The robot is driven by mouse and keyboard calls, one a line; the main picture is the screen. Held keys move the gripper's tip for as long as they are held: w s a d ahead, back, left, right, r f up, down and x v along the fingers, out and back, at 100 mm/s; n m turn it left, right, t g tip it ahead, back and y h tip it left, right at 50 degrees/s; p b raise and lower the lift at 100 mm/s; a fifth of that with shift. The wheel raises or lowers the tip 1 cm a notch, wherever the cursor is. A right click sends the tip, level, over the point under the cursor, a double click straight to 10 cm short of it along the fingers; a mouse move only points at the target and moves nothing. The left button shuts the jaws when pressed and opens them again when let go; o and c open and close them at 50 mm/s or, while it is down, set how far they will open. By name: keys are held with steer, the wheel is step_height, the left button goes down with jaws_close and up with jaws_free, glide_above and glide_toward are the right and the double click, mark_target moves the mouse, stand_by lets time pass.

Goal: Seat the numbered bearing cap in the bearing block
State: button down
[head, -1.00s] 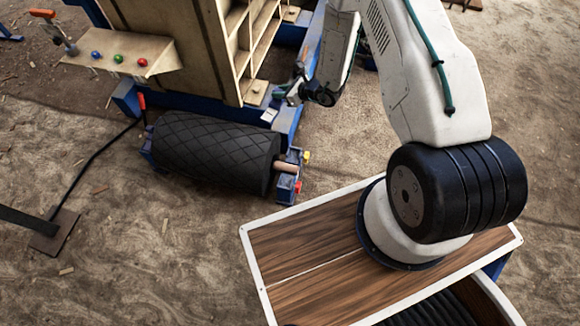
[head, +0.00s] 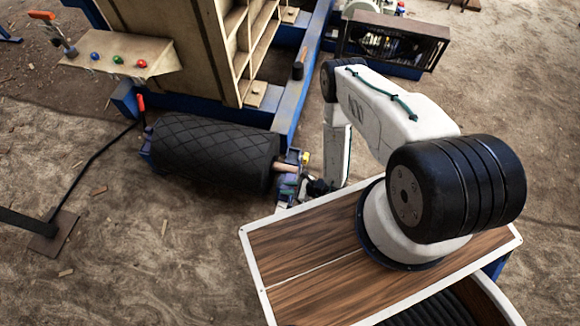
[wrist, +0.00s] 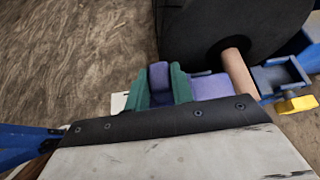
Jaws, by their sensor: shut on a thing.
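My gripper (head: 302,187) is low beside the near end of the large black roller (head: 215,152), at the bearing block (head: 292,160). In the wrist view its green fingers (wrist: 160,84) are shut on a blue-purple piece, apparently the bearing cap (wrist: 208,87). The cap reaches right, close to the copper-coloured shaft (wrist: 238,73). I cannot tell whether it touches the shaft or block. The bearing block also shows in the wrist view (wrist: 278,75), right of the shaft, with a yellow knob (wrist: 298,103). No number is readable. The lower part of the block is hidden behind the gripper.
A wooden crusher body (head: 185,45) stands on a blue frame (head: 297,100) behind the roller. A panel with coloured buttons (head: 115,62) is at upper left. A dark caged machine (head: 395,45) stands at the back right.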

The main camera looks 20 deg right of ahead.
steer(key=shift+w+d+f, duration=0.8)
steer(key=shift+w+d, duration=0.3)
steer(key=shift+w, duration=1.15)
steer(key=shift+w+d+f, duration=0.8)
steer(key=shift+w+d, duration=0.3)
steer(key=shift+w, duration=1.2)
steer(key=shift+w+d+f, duration=0.8)
steer(key=shift+w+d, duration=0.3)
steer(key=shift+w, duration=1.15)
steer(key=shift+f, duration=0.15)
steer(key=c, duration=1.2)
jaws_free()
